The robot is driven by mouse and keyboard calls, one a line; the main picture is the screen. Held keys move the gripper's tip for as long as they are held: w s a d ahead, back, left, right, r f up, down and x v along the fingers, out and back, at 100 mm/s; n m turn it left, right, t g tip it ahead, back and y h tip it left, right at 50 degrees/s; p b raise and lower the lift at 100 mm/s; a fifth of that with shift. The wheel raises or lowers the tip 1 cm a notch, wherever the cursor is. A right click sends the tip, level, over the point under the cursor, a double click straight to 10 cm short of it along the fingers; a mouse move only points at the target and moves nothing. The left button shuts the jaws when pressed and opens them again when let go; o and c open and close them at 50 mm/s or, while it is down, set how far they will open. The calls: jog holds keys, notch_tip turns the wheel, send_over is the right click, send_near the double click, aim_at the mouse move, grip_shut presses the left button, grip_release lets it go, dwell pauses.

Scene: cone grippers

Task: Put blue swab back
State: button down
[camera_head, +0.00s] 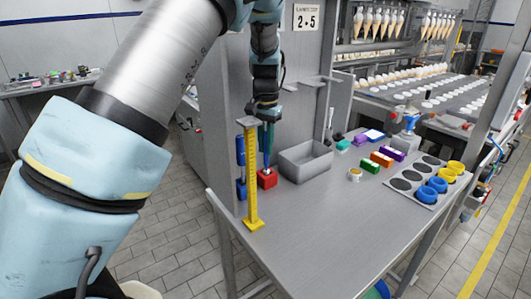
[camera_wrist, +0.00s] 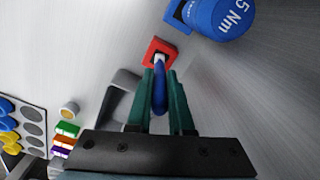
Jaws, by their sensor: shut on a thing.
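The blue swab (camera_wrist: 159,92) is between the green fingers of my gripper (camera_wrist: 162,95), which is shut on it. Its pale tip points at the red block (camera_wrist: 160,47), which has a dark opening. In the head view my gripper (camera_head: 266,137) is pointing down right above the red block (camera_head: 267,179) on the table. The swab's lower part (camera_head: 266,170) shows at the top of the block. I cannot tell whether the tip is inside the opening or just over it.
A yellow ruler-like post (camera_head: 251,185) stands close in front of the block. A blue tool marked 5 Nm (camera_wrist: 222,14) is beside it. A grey bin (camera_head: 305,162) is to the right. Coloured blocks (camera_head: 381,159) and a ring tray (camera_head: 405,181) lie farther right. The table's front is clear.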

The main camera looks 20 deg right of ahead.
aim_at(266, 167)
jog(key=shift+f+p, duration=0.45)
jog(key=shift+f, duration=1.15)
jog(key=c, duration=0.8)
grip_release()
notch_tip(266, 167, up, 8)
jog(key=b, duration=0.2)
jog(key=shift+f+b, duration=0.25)
jog(key=shift+b, duration=0.1)
